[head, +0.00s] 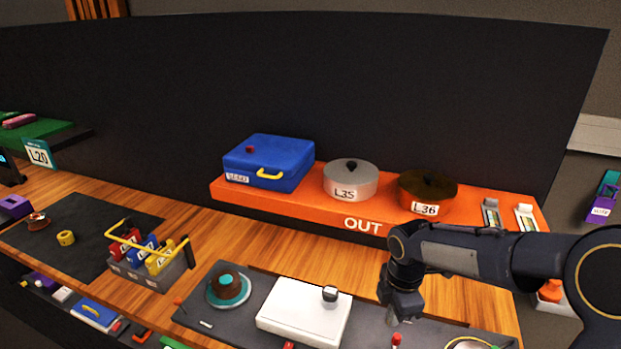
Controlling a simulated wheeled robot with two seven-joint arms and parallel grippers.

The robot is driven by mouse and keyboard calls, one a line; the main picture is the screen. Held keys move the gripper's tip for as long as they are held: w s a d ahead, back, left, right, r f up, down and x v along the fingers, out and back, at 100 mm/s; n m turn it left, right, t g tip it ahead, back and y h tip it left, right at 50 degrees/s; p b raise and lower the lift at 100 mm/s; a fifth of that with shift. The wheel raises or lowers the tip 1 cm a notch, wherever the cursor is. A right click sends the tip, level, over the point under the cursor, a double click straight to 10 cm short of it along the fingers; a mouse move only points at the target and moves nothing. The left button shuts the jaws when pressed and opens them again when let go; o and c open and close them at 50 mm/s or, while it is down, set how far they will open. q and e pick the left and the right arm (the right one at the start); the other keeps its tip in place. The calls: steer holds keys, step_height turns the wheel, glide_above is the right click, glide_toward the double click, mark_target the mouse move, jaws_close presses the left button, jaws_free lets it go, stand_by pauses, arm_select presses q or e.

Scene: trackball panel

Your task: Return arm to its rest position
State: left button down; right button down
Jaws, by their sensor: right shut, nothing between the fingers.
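My right arm comes in from the right, over the front of the wooden bench. Its gripper (391,318) points down, shut and empty, just right of the white box (303,312) on the dark mat. The white box has a small dark knob on top. A teal and brown trackball-like piece (229,288) sits on the mat to the left of the box. My left gripper is not in view.
An orange shelf marked OUT (310,215) holds a blue case (268,162), a grey pot (350,180) and a brown pot (427,192). A tote (148,272) with a yellow handle stands left. A small red-topped item (396,340) is near the gripper. Bare wood lies between shelf and mat.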

steer(key=s+r+m+t+y+b, duration=0.1)
steer(key=s+r+m+t+y, duration=0.1)
steer(key=s+m, duration=0.8)
steer(key=s+r+m+t+y+b, duration=0.1)
steer(key=s+r+m+t+b, duration=0.1)
steer(key=s+m, duration=0.9)
steer(key=shift+s+d+r+t+y+b, duration=0.2)
steer(key=shift+r+t+y+b, duration=0.15)
steer(key=shift+t, duration=0.45)
steer(key=shift+f, duration=0.1)
stand_by(1.0)
